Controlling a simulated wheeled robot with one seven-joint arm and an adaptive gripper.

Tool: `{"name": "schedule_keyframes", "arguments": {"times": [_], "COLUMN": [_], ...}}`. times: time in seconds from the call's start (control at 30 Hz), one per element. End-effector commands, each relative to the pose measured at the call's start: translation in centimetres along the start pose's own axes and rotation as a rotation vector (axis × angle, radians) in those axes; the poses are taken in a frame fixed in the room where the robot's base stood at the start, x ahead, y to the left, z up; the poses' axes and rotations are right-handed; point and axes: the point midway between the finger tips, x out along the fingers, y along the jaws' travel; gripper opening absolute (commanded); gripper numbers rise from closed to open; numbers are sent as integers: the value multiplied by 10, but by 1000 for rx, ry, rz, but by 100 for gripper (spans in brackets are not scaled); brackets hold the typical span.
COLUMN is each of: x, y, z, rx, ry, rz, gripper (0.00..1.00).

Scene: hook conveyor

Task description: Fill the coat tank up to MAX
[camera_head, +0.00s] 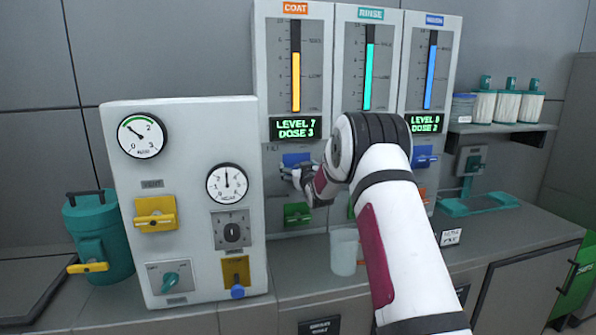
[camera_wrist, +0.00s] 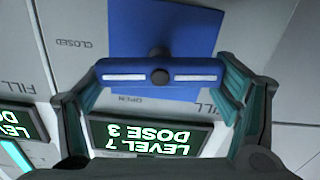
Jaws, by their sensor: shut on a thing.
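The COAT tank panel (camera_head: 262,70) has a gauge (camera_head: 296,80) with a yellow column that ends below its top. Its green display (camera_head: 296,127) reads LEVEL 7, DOSE 3; it shows upside down in the wrist view (camera_wrist: 150,135). My gripper (camera_head: 298,178) is shut on the blue fill handle (camera_wrist: 160,70) below that display. The handle lies level across the wrist view, in front of its blue plate (camera_wrist: 190,30). The word OPEN shows just beside the handle, and CLOSED is farther off at upper left. In the head view my gripper partly covers the handle.
A green valve (camera_head: 297,213) sits below the blue one. The RINSE panel (camera_head: 345,50) and a third panel (camera_head: 412,60) with a blue column stand to the right. A white cup (camera_head: 343,250) stands on the counter beside my arm. A gauge box (camera_head: 190,200) stands left.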

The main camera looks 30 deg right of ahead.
Motion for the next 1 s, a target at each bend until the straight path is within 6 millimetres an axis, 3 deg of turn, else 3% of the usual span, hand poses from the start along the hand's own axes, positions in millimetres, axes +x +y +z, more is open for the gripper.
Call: {"name": "schedule_keyframes", "arguments": {"times": [0.6, 1.0], "x": [2, 0], "y": [-6, -6], "z": [3, 2], "rx": [-468, -596], "ry": [3, 2], "rz": [1, 0], "gripper": [55, 55]}}
